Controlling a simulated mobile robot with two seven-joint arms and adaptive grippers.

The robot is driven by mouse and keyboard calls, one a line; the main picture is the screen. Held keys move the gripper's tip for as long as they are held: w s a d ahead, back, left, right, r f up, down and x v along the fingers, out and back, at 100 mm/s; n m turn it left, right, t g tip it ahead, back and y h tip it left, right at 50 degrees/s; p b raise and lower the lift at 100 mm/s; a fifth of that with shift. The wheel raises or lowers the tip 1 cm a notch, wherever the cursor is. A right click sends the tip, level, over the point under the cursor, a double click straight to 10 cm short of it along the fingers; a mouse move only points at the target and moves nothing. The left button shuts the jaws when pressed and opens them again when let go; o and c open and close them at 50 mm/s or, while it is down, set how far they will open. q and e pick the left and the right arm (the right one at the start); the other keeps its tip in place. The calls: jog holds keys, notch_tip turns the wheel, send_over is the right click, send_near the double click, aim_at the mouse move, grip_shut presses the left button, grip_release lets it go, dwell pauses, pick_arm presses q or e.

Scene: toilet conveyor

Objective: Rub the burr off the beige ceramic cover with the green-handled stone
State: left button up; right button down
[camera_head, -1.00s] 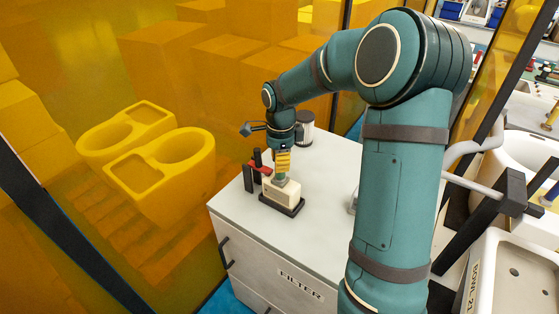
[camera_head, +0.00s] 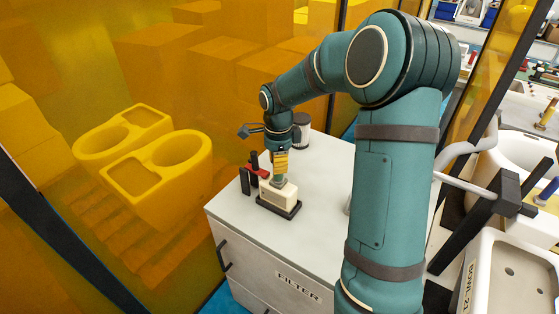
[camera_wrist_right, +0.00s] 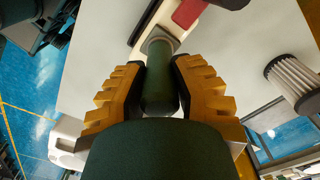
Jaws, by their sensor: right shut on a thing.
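The beige ceramic cover (camera_head: 272,197) sits in a dark tray-like holder (camera_head: 291,212) on the white cabinet top. My right gripper (camera_head: 281,160) points down just above it, shut on the green-handled stone. In the right wrist view the green handle (camera_wrist_right: 159,88) lies between the yellow ribbed fingers of my right gripper (camera_wrist_right: 160,85), its pale collar at the far end near the beige cover. The stone's working face and its exact contact with the cover are hidden. I cannot make out the burr. My left gripper is not in view.
A red clamp part (camera_head: 258,171) with black posts stands beside the cover. A dark-topped ribbed filter (camera_head: 302,123) stands behind on the white cabinet (camera_head: 330,235). Orange see-through panels close off the left and back. White sinks stand at the right.

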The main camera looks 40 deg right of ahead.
jog(key=shift+a, duration=0.1)
jog(key=shift+s+a+f, duration=0.1)
jog(key=shift+s+a, duration=0.05)
jog(key=shift+a, duration=0.3)
jog(key=shift+d, duration=0.6)
jog(key=shift+w+d+p, duration=0.3)
jog(key=shift+d+p, duration=0.05)
jog(key=shift+d, duration=0.25)
jog(key=shift+s+a, duration=0.15)
jog(key=shift+a, duration=0.45)
jog(key=shift+s+a, duration=0.15)
jog(key=shift+a, duration=0.45)
jog(key=shift+w+d+p, duration=0.15)
jog(key=shift+d+p, duration=0.1)
jog(key=shift+d, duration=0.35)
jog(key=shift+w+d+p, duration=0.15)
jog(key=shift+d+p, duration=0.05)
jog(key=shift+d, duration=0.4)
